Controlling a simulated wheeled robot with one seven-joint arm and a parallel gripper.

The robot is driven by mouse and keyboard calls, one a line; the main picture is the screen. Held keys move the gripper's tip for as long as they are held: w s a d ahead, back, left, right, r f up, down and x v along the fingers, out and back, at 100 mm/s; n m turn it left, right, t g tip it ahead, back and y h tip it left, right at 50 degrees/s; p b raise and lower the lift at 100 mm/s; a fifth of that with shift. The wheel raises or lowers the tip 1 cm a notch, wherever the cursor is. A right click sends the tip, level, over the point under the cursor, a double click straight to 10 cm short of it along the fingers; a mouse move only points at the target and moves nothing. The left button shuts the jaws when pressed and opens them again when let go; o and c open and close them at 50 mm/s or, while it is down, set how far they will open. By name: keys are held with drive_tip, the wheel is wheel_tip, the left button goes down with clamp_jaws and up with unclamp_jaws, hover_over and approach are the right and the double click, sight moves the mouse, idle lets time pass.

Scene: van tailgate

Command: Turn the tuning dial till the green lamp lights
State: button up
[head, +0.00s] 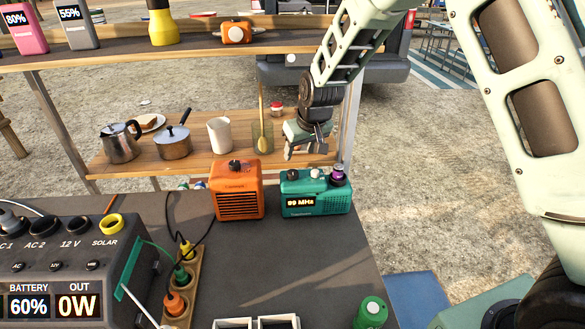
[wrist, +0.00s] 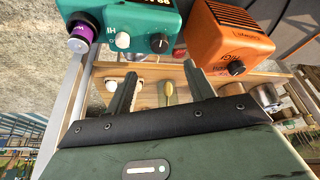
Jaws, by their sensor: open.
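The teal radio (head: 316,203) stands on the dark table, its display (head: 301,203) reading 89 MHz. A purple-topped knob (head: 338,172) sits at its right end. In the wrist view the radio (wrist: 110,15) appears at the top left, with the purple knob (wrist: 80,36), a white knob (wrist: 122,40) and a black knob (wrist: 158,43) on it. I cannot tell which one is the tuning dial. I see no lit green lamp. My gripper (head: 301,152) hangs above and apart from the radio. In the wrist view its fingers (wrist: 162,88) are spread with nothing between them.
An orange box (head: 240,204) with a black knob stands left of the radio. A power station (head: 55,265) and a socket strip (head: 182,295) are at left. Wooden shelves (head: 175,160) with kettle, pot and jug stand behind. The table (head: 310,255) before the radio is clear.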

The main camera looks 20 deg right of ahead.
sight(293, 172)
drive_tip(key=p+x, duration=0.1)
drive_tip(key=x, duration=0.9)
drive_tip(key=shift+f+p, duration=0.15)
drive_tip(key=shift+p, duration=0.2)
drive_tip(key=c, duration=1)
